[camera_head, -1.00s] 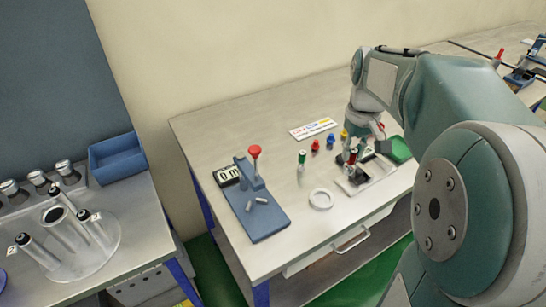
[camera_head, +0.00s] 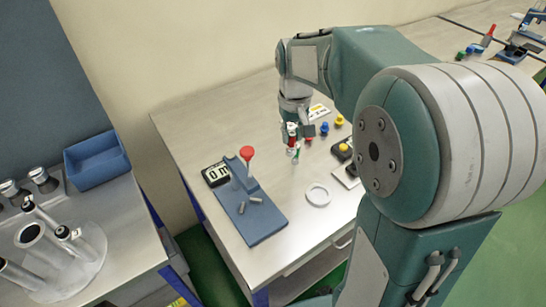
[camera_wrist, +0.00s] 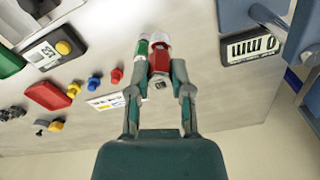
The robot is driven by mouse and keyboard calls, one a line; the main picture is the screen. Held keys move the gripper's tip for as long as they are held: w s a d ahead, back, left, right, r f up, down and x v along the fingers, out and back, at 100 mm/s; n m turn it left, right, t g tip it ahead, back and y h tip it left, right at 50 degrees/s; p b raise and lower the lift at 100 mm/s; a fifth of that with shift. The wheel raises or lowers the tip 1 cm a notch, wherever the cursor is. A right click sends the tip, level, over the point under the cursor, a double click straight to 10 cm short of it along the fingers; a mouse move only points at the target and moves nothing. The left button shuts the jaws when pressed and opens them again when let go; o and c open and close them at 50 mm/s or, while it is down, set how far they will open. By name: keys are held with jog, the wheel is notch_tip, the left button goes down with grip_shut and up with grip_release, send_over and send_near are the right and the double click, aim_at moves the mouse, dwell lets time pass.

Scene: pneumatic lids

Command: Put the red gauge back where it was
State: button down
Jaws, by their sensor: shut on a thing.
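The red gauge (camera_wrist: 160,60), a red cylinder with a pale metallic end, is between the fingers of my gripper (camera_wrist: 160,86) in the wrist view. The green one also shows in the head view (camera_head: 296,150). A striped label card (camera_wrist: 105,101) lies on the table close by. The red gauge's lower end is hard to make out.
A blue stand (camera_head: 256,222) with a red knob (camera_head: 247,152) and a display box (camera_head: 215,174) is to the left. A white ring (camera_head: 318,194) lies in front. Blue (camera_head: 324,128) and yellow (camera_head: 339,120) pieces stand to the right. Bare tabletop lies behind the stand.

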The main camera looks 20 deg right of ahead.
jog(key=shift+w+a+f, duration=0.3)
jog(key=shift+a+f, duration=0.4)
jog(key=shift+f, duration=0.75)
jog(key=shift+w+a+f, duration=0.3)
jog(key=shift+a+f, duration=0.35)
jog(key=shift+f, duration=0.75)
jog(key=shift+w+a+f, duration=0.3)
jog(key=shift+a+f, duration=0.4)
jog(key=shift+f, duration=0.75)
jog(key=shift+f, duration=0.1)
jog(key=c, duration=0.5)
grip_release()
jog(key=shift+c, duration=0.2)
